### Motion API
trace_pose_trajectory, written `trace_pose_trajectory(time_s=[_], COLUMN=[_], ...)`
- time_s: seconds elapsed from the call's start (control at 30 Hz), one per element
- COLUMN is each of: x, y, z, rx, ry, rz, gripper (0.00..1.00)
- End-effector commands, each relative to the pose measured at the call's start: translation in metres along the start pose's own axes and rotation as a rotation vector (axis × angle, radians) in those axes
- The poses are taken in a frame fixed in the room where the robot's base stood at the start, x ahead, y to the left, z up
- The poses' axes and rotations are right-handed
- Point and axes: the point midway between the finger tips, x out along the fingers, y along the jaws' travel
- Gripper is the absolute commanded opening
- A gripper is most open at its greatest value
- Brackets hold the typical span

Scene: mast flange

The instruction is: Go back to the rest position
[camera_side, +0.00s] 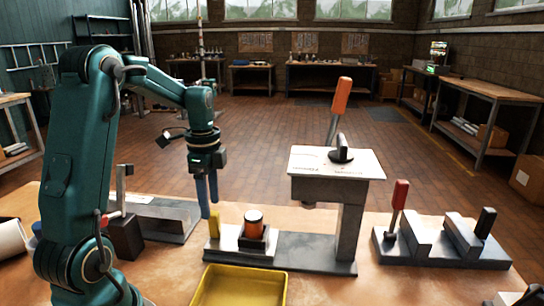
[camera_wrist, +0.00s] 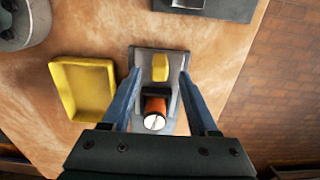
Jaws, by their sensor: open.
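My gripper (camera_side: 208,203) hangs pointing down above the workbench, left of the white-topped stand. In the wrist view its two blue fingers (camera_wrist: 160,76) are spread apart, with nothing held between them. Beyond the fingers, a grey base shows a yellow block (camera_wrist: 160,68) and an orange cylinder with a pale slotted top (camera_wrist: 155,112). In the side view the orange cylinder with dark bands (camera_side: 254,222) sits in a dark holder, and the yellow block (camera_side: 215,222) stands to its left.
A yellow tray (camera_side: 238,288) lies at the front. A dark block (camera_side: 125,238) is at left.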

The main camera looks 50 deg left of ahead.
Motion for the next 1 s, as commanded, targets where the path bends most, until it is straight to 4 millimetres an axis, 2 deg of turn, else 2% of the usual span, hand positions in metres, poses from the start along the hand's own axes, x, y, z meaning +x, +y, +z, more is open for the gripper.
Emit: trace_pose_trajectory(time_s=[0.1, 0.23, 0.33, 0.47, 0.63, 0.8, 0.9, 1.0], x=[-0.002, -0.023, -0.045, -0.068, -0.084, -0.085, -0.077, -0.068], y=[0.001, 0.006, 0.025, 0.060, 0.110, 0.158, 0.178, 0.187], z=[-0.004, -0.024, -0.044, -0.066, -0.080, -0.081, -0.076, -0.072], rx=[0.015, 0.088, 0.159, 0.150, 0.033, -0.181, -0.357, -0.531], ry=[0.001, 0.012, 0.031, 0.082, 0.189, 0.334, 0.410, 0.446], rz=[-0.006, -0.076, -0.145, -0.230, -0.303, -0.317, -0.286, -0.245], gripper=[0.60, 0.60, 0.60, 0.60, 0.60, 0.60, 0.60, 0.60])
